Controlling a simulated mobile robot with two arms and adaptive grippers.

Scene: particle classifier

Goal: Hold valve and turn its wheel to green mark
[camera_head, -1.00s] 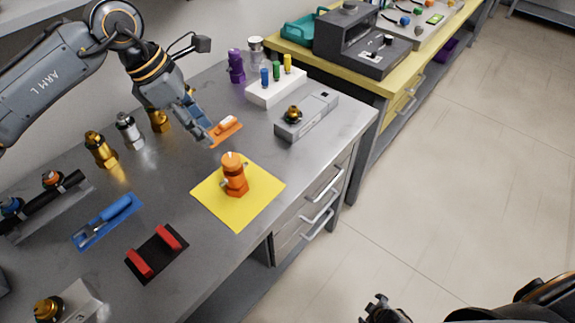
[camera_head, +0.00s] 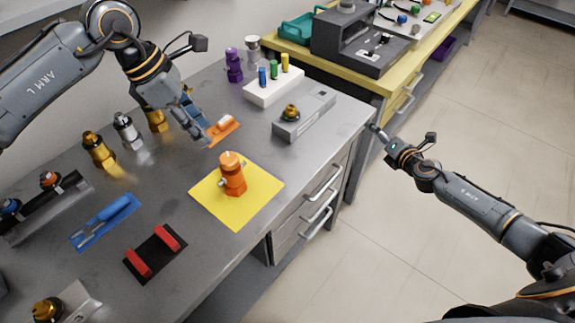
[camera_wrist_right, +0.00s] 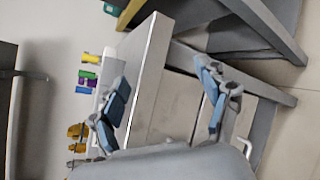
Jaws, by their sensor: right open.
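An orange valve-like fitting (camera_head: 232,175) with a round top and small side studs stands upright on a yellow mat (camera_head: 262,189) on the grey bench. I cannot make out a green mark on it. My left gripper (camera_head: 204,137) is low over the bench behind the fitting, apart from it, beside an orange pad (camera_head: 229,133) with a small orange item; its finger gap is unclear. In the right wrist view my right gripper (camera_wrist_right: 165,100) is open and empty.
A grey block (camera_head: 313,118) with a brass knob and a white rack (camera_head: 272,90) stand at the back right. Gold and silver fittings (camera_head: 98,150) stand left. A blue tool (camera_head: 108,220) and red holder (camera_head: 153,252) lie in front. The right bench corner is close to my right gripper.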

